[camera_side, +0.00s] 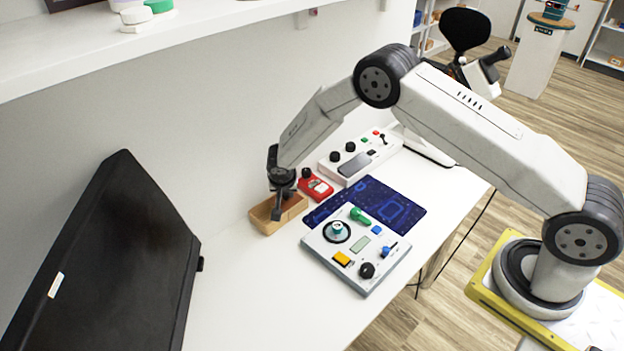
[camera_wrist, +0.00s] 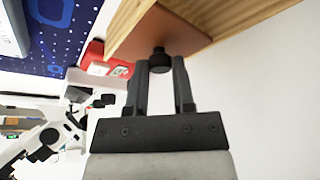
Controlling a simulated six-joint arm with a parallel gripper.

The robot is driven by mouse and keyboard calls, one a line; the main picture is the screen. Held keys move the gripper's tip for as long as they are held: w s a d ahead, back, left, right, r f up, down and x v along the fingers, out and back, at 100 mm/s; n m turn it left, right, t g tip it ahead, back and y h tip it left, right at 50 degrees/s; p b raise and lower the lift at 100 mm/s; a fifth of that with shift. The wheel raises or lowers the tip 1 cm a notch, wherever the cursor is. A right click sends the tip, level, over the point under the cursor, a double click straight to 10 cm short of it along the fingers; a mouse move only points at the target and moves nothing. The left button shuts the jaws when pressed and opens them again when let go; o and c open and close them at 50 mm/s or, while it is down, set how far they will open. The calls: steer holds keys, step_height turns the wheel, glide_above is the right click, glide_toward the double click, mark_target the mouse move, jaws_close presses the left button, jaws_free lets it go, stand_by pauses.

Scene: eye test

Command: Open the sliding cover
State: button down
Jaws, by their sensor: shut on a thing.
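A small wooden box (camera_side: 265,227) stands on the white table below my gripper. In the wrist view its pale wooden wall (camera_wrist: 232,18) borders a flat brown sliding cover (camera_wrist: 185,38) with a round black knob (camera_wrist: 159,58). My gripper (camera_side: 278,214) points down at the box from above. In the wrist view my gripper (camera_wrist: 161,72) has one finger on each side of the knob and is shut on it. The fingers hide part of the box in the side view, and I cannot tell how far the cover is open.
A red device (camera_side: 316,186) stands close behind the box. A blue patterned mat (camera_side: 405,211) and a grey control panel (camera_side: 318,240) lie to the right. A white switch box (camera_side: 335,170) is farther back. A black monitor (camera_side: 120,260) stands left. The front table is clear.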

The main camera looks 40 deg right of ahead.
mark_target(287, 208)
steer(key=shift+d, duration=0.35)
steer(key=shift+c, duration=2.2)
jaws_free()
steer(key=shift+r, duration=0.1)
steer(key=v, duration=0.7)
steer(key=shift+r, duration=0.3)
steer(key=shift+a, duration=0.1)
steer(key=shift+s, duration=0.1)
